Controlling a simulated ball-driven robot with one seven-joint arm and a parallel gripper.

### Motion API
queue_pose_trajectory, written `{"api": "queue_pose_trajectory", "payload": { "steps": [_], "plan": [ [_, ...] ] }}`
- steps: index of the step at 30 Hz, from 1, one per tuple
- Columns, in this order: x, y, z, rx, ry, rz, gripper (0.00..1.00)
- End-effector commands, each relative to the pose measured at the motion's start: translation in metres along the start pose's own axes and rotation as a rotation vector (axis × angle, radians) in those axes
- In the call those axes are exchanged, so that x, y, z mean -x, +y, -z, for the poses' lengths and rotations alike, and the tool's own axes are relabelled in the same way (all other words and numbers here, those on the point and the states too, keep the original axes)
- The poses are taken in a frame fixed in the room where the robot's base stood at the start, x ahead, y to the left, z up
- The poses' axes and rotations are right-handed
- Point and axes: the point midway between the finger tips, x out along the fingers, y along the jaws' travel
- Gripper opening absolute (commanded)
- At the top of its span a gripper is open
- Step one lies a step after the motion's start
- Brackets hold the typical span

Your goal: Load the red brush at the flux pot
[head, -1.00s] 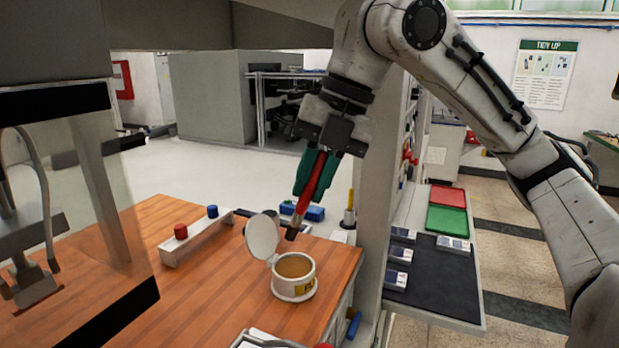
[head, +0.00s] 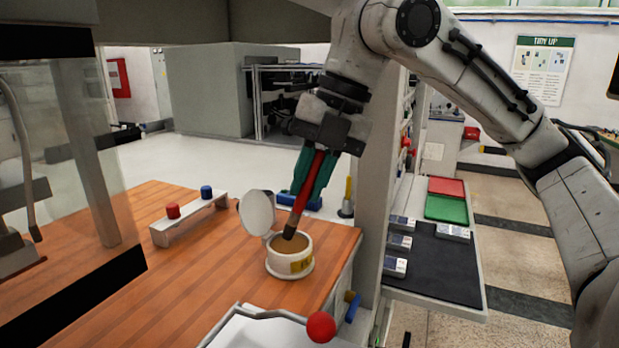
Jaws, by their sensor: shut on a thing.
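My gripper (head: 311,180) has green fingers and is shut on the red brush (head: 304,193). The brush tilts down to the left, its dark tip (head: 290,231) at the mouth of the flux pot. Amber-brown flux shows inside. I cannot tell whether the tip touches the flux.
A white rack (head: 188,219) with a red knob and a blue knob stands left of the pot. A clear panel is at the far left. A red ball (head: 321,327) and a tray edge are in front. A grey post (head: 374,230) stands right of the pot. The bench (head: 200,285) is clear at front left.

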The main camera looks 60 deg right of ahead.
Motion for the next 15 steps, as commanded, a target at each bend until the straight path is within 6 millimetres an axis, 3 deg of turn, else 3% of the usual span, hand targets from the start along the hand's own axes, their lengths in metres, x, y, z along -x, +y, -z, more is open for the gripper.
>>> {"api": "queue_pose_trajectory", "payload": {
  "steps": [15],
  "plan": [
    [-0.0031, -0.0011, 0.0, 0.0, 0.0, 0.0, 0.0]
  ]
}}
